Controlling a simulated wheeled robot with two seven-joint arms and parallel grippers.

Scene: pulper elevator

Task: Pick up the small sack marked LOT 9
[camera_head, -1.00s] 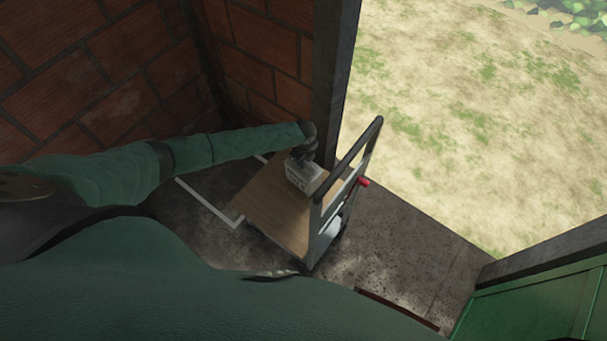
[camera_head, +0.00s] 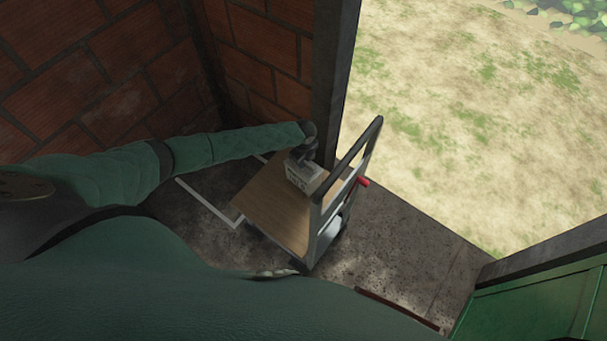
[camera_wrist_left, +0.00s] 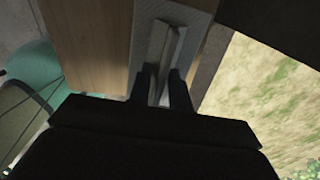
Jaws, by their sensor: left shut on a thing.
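The small pale sack (camera_head: 304,174) is at the handle end of the cart's wooden deck (camera_head: 267,205) in the head view. Dark marks show on its side, but I cannot read them. My left gripper (camera_head: 305,156) is over the sack from above. In the left wrist view, the two dark fingers of my left gripper (camera_wrist_left: 162,88) are shut on a pale upright ridge of the sack (camera_wrist_left: 172,45). I cannot tell whether the sack is clear of the deck. My right gripper is not in view.
The cart's handle frame (camera_head: 347,165) rises right beside the sack, with a red knob (camera_head: 363,182) on it. A brick wall (camera_head: 100,75) and dark post (camera_head: 335,70) stand behind. A green panel (camera_head: 525,305) is at lower right. Grass (camera_head: 470,120) lies outside.

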